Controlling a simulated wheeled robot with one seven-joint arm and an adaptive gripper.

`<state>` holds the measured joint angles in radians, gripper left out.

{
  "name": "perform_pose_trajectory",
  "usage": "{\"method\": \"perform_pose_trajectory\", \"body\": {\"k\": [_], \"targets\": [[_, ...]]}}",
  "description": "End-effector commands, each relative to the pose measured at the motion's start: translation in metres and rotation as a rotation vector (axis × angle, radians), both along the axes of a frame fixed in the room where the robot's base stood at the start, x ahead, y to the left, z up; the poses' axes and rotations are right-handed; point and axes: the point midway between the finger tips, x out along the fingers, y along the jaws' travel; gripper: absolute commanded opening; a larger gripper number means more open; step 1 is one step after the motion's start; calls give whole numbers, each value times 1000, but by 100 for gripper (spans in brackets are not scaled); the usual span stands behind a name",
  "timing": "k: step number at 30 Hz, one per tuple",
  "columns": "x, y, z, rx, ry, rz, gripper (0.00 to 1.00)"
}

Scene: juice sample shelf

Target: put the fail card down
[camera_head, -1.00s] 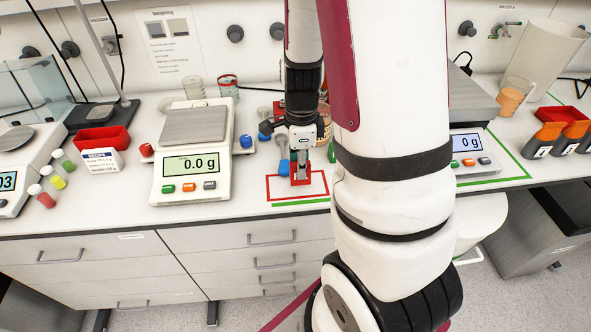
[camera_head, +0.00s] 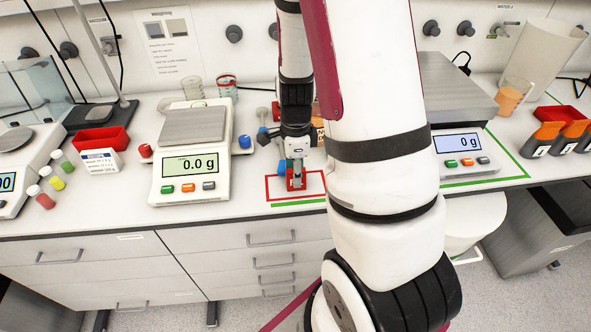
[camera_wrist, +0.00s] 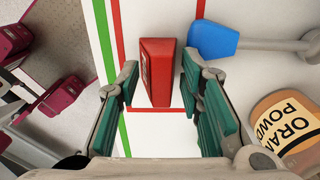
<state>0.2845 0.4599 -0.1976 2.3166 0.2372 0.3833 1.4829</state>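The fail card (camera_wrist: 158,72) is a small red block standing on the white bench inside a red outlined rectangle (camera_head: 268,189). In the head view the card (camera_head: 296,185) shows low between my fingers. My gripper (camera_wrist: 160,78) is open, with one teal-padded finger on each side of the card. In the wrist view a gap shows between the card and each finger. The card's printed face is too oblique to read.
A blue-ended scoop (camera_wrist: 213,40) lies close beside the right finger in the wrist view. A jar labelled orange powder (camera_wrist: 285,128) stands near it. A scale (camera_head: 190,165) reading 0.0 g stands left of the rectangle. A green line (camera_head: 299,203) runs along its front.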

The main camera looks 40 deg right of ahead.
Motion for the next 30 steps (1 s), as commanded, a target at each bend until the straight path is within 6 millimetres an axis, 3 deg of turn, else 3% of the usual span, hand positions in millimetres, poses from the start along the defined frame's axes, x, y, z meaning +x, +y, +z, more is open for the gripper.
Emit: {"method": "perform_pose_trajectory", "body": {"k": [9,14,24,30], "targets": [[0,0,1,0,0,1,43],[1,0,13,-2,-3,3,43],[1,0,81,-2,-7,3,43],[1,0,111,-1,-4,3,43]]}}
